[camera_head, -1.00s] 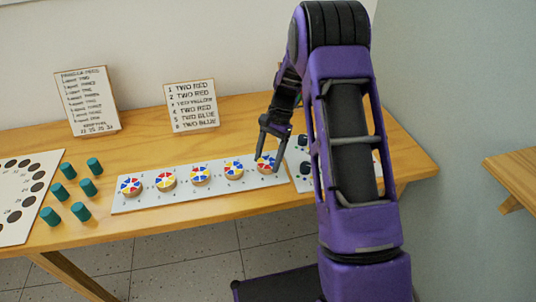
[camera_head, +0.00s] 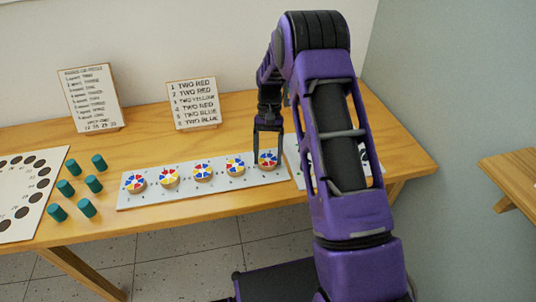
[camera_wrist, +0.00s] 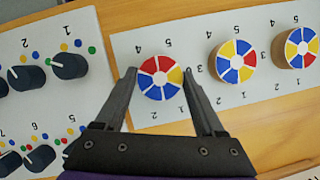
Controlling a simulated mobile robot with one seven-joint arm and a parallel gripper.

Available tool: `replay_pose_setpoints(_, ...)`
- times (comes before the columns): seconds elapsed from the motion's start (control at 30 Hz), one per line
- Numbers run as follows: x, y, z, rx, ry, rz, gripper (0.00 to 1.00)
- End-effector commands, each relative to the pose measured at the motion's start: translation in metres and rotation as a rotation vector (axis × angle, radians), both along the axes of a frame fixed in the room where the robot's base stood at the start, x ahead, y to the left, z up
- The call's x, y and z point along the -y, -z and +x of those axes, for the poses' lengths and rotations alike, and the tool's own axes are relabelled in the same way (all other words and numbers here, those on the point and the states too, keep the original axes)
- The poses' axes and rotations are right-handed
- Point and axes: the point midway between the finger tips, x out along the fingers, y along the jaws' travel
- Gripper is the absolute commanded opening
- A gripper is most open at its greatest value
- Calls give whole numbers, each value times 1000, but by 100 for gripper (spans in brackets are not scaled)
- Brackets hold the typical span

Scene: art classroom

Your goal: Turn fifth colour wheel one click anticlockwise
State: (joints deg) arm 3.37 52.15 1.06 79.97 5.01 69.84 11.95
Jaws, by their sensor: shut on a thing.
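The fifth colour wheel (camera_head: 268,161) is the rightmost round wheel on the white strip (camera_head: 250,181), with red, blue, yellow and white wedges. Numbers are printed around the wheel, upside down in this view. The fourth wheel (camera_wrist: 236,68) sits beside it, clear of the fingers.
A panel with black knobs (camera_wrist: 68,66) and coloured dots lies close by, mostly behind my arm in the head view. Two cards (camera_head: 193,103) (camera_head: 90,97) stand at the back. Several teal pegs (camera_head: 93,184) and a holed board (camera_head: 22,205) are at left.

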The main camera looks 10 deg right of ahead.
Motion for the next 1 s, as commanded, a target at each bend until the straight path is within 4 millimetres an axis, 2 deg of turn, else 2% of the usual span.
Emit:
replay_pose_setpoints(0.4,0,-1,2,5,-6,-1,16)
replay_pose_setpoints(0.43,0,-1,2,5,-5,-1,75)
replay_pose_setpoints(0.57,0,-1,1,4,-5,-1,98)
replay_pose_setpoints(0.87,0,-2,1,3,-5,-1,100)
replay_pose_setpoints(1.0,2,-16,7,5,-5,-1,100)
